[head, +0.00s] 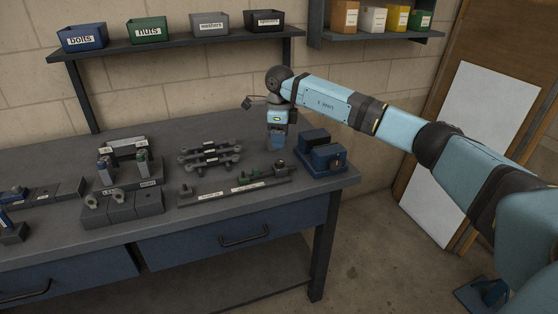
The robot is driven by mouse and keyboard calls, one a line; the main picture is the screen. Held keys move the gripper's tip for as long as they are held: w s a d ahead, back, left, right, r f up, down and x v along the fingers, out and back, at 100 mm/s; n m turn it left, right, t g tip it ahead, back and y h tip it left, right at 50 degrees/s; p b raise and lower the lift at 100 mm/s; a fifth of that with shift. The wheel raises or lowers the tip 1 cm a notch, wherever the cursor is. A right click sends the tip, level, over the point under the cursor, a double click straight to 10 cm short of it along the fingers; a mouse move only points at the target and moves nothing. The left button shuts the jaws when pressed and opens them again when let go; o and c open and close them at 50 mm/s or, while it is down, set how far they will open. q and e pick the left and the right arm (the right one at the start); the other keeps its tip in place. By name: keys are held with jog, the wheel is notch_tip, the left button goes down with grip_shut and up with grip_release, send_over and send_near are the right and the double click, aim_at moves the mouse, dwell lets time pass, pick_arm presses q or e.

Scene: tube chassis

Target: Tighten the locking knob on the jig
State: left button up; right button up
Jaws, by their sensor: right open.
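My right gripper (277,144) points down above and just behind that end, close to the knob. It is open, and I see nothing held in it. The gap between its fingers and the knob is hard to judge. My left gripper is out of view.
A blue-and-black box-like fixture (326,158) stands right of the gripper, near the bench's right edge. Labelled blocks (122,206) stand left. Shelf bins (149,29) line the wall above.

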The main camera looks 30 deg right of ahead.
aim_at(280, 161)
notch_tip(280, 161, down, 8)
jog(key=shift+f, duration=0.1)
jog(key=shift+c, duration=0.3)
jog(key=c, duration=0.9)
